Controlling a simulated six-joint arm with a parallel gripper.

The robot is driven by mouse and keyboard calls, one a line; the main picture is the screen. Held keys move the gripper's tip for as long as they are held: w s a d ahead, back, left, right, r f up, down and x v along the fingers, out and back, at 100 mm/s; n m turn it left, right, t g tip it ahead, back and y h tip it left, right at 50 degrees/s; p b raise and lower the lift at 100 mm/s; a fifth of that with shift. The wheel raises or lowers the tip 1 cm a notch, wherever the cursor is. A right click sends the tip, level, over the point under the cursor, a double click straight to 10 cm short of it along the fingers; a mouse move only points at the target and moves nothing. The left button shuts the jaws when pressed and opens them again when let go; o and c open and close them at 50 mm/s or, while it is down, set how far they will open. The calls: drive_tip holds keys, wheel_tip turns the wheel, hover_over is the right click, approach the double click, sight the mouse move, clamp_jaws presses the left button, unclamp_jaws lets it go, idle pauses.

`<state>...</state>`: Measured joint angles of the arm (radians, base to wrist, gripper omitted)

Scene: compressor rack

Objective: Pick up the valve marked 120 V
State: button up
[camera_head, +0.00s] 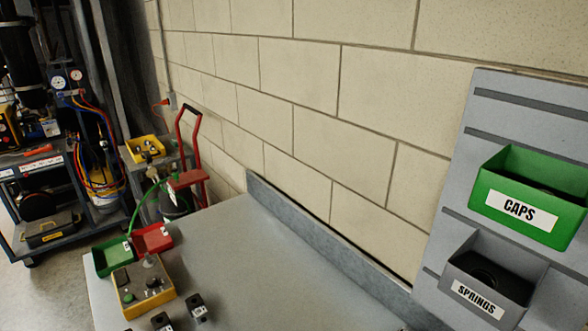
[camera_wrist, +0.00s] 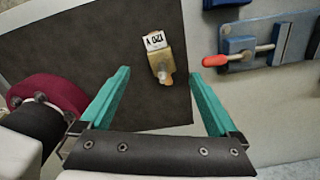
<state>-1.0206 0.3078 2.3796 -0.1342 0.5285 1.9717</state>
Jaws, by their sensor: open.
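My gripper (camera_wrist: 158,76) has two teal fingers, spread wide apart and empty. In the picture the valve shows between and just beyond the fingertips, touching neither. The gap in height between the fingers and the valve is hard to tell. The head view does not show my gripper.
A blue vise (camera_wrist: 240,45) with an orange handle is right of the valve. A maroon round part (camera_wrist: 55,92) is at left. In the head view, small black labelled blocks (camera_head: 197,309) and a yellow control box (camera_head: 143,289) stand on the grey bench (camera_head: 265,270), otherwise largely clear.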

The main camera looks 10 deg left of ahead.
drive_tip(key=f, duration=0.6)
drive_tip(key=shift+w+f, duration=0.2)
drive_tip(key=shift+f, duration=0.2)
clamp_jaws()
